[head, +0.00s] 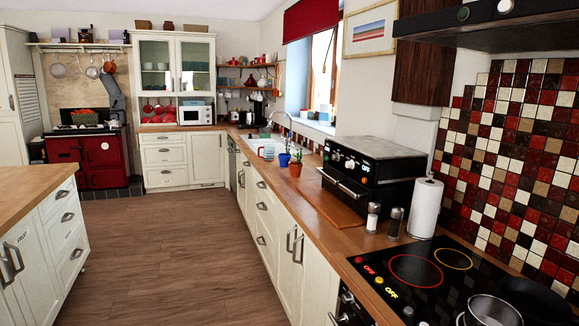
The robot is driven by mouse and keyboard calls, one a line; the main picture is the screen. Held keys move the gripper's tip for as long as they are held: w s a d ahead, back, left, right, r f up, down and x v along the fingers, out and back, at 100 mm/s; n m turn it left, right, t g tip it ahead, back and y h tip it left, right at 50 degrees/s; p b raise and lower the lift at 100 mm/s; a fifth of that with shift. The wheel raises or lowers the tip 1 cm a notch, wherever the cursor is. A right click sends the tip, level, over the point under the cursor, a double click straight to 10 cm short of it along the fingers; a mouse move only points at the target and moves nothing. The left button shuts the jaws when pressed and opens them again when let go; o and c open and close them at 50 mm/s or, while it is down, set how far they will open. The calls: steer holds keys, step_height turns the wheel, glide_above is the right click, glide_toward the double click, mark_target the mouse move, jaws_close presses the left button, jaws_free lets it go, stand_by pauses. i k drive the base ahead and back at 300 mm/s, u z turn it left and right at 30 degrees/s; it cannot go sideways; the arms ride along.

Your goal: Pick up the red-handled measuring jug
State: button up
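A pale, see-through vessel (268,151) stands on the right-hand wooden counter, near the sink tap and just left of a blue plant pot. It could be the measuring jug, but it is small and far off, and I cannot make out a red handle. My gripper is not in view.
The right-hand counter (352,240) holds a blue potted plant (284,159), a terracotta potted plant (296,169), a black oven (372,170), shakers, a paper roll (425,208) and a hob with a pot (490,311). An island (30,190) stands left. The wooden floor (170,250) between is clear.

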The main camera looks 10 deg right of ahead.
mark_target(269, 151)
steer(key=u, duration=0.1)
steer(key=i, duration=2.8)
steer(key=u, duration=0.15)
steer(key=i, duration=3.7)
steer(key=z, duration=0.05)
